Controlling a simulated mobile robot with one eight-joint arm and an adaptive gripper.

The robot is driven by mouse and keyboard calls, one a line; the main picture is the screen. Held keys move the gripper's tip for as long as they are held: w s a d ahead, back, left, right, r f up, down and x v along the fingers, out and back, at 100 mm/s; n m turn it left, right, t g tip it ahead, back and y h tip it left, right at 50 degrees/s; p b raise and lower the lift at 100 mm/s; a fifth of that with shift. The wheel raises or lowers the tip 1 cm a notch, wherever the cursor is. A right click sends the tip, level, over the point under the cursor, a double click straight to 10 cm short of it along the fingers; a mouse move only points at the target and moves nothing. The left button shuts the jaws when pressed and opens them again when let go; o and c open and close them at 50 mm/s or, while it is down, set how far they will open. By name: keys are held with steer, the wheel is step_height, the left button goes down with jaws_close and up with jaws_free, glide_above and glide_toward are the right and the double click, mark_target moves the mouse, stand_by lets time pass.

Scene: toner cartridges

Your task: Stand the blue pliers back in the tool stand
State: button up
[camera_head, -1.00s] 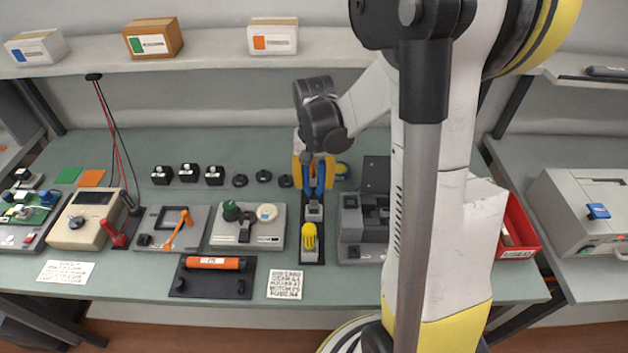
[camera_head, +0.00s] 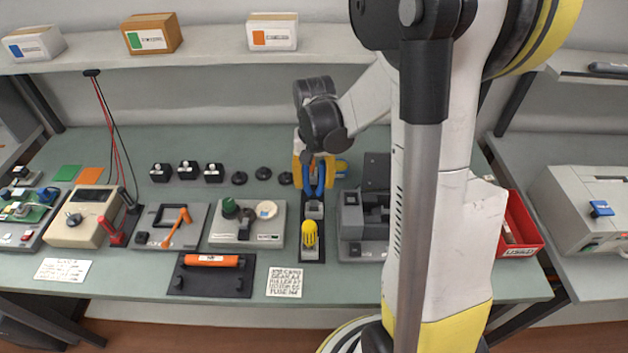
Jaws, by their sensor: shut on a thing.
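The blue pliers (camera_head: 314,181) are upright below my gripper (camera_head: 314,163), which is shut on their upper part. The gripper's fingers are partly hidden by the wrist and the pliers. The tool stand (camera_head: 313,253) is a dark narrow base with a grey holder (camera_head: 314,210) at its back and a yellow-handled tool (camera_head: 310,235) standing nearer the front. The pliers' lower end is right at the grey holder in this view. I cannot tell whether it is inside the holder or just above or behind it.
A grey device (camera_head: 365,225) stands close on the right of the stand, and a grey panel with knobs (camera_head: 247,237) on the left. Small black parts (camera_head: 263,174) line the back. A text card (camera_head: 285,283) lies in front. My arm hides part of the right side.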

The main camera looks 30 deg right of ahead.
mark_target(314, 192)
steer(key=shift+f+b, duration=0.85)
steer(key=shift+f, duration=0.2)
steer(key=shift+f+b, duration=0.8)
steer(key=shift+f, duration=0.1)
stand_by(0.7)
steer(key=o, duration=1.4)
steer(key=shift+o, duration=0.2)
step_height(314, 192, up, 12)
